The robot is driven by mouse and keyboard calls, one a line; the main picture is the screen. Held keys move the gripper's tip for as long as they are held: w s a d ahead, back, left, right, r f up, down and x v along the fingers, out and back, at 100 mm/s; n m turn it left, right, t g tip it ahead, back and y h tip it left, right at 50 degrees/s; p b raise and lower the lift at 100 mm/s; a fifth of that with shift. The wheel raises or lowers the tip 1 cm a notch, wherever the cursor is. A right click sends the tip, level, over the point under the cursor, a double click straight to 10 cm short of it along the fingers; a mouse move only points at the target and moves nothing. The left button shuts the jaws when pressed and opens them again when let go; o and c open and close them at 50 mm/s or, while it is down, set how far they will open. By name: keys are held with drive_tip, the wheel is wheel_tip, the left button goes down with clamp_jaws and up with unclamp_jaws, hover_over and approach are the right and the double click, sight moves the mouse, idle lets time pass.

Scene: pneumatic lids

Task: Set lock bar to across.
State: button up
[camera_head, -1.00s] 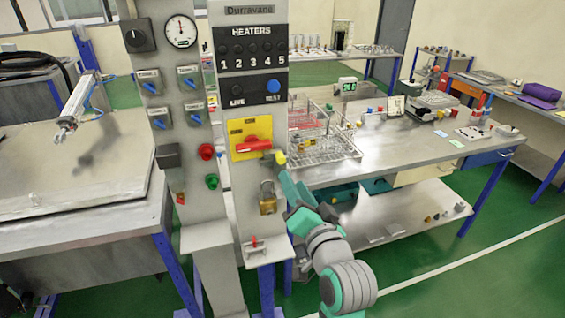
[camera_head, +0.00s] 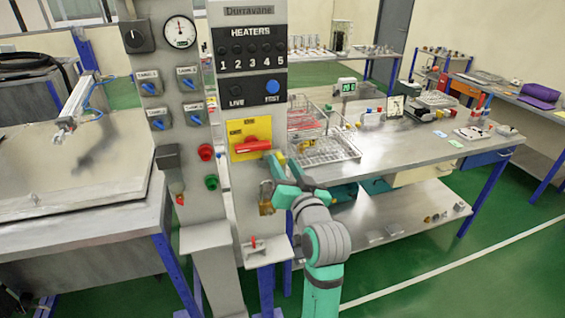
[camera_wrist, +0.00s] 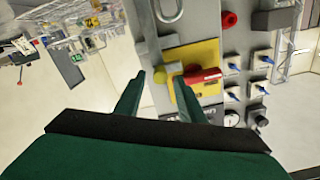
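A red bar handle (camera_head: 253,145) lies roughly horizontal on a yellow plate (camera_head: 236,129) on the right grey panel. It also shows in the wrist view (camera_wrist: 203,75), on the yellow plate (camera_wrist: 205,50). I cannot tell for certain that this is the lock bar. My gripper (camera_head: 273,174) is just below and right of the handle, fingers pointing at the panel. In the wrist view my gripper (camera_wrist: 160,78) is open with nothing between the fingers; its right finger overlaps the plate's edge near the handle. Contact cannot be told.
A brass padlock (camera_head: 265,207) hangs below the plate, partly hidden by my gripper. A small red lever (camera_head: 254,242) stands on a ledge beneath. Blue, red and green controls fill the left panel (camera_head: 190,75). A workbench (camera_head: 400,160) with wire baskets stands to the right.

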drive_tip(key=shift+x, duration=0.9)
clamp_jaws()
